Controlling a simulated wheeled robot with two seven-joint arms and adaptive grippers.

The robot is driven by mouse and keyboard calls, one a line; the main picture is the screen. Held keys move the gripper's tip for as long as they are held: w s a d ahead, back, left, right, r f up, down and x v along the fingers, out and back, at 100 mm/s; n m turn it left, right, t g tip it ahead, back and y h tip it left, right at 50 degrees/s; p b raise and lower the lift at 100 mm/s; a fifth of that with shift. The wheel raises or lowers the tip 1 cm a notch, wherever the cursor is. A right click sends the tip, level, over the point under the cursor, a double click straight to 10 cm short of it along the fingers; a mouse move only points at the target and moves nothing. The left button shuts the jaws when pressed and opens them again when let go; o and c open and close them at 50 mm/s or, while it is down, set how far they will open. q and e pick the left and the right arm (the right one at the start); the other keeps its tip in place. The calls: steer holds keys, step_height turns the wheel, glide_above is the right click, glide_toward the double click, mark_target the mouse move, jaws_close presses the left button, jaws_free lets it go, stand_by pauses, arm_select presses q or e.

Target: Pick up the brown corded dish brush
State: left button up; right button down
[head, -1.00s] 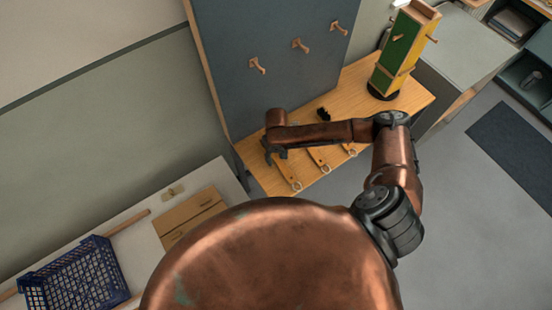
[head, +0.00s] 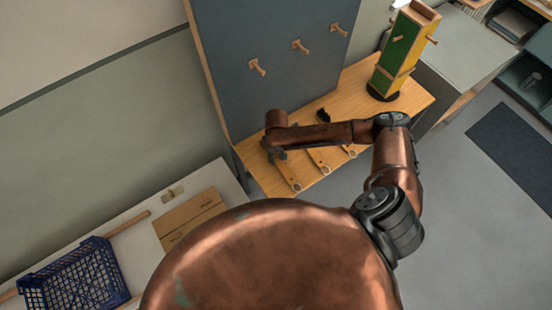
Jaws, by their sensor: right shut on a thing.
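Several wooden brushes with pale loops at their near ends lie side by side on the wooden bench (head: 365,115). The leftmost brush (head: 288,174) lies under my right gripper (head: 277,156), which is shut on its upper part. The far end of this brush is hidden by my gripper and wrist. A middle brush (head: 318,159) and a right-hand brush (head: 349,151) lie beside it, partly covered by my right forearm. The cord colours are too small to tell. My left gripper is not in view.
A blue-grey pegboard (head: 245,95) with wooden pegs stands behind the bench. A green and yellow post (head: 396,55) stands at the bench's far right. A small dark object (head: 323,115) lies behind my forearm. A blue crate (head: 75,280) and a cardboard piece (head: 190,216) are lower left.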

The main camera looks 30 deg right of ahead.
steer(key=shift+r, duration=0.6)
steer(key=s+d+r, duration=0.8)
steer(key=s+r, duration=0.3)
steer(key=shift+d+r+p, duration=0.25)
steer(key=shift+r+p, duration=0.15)
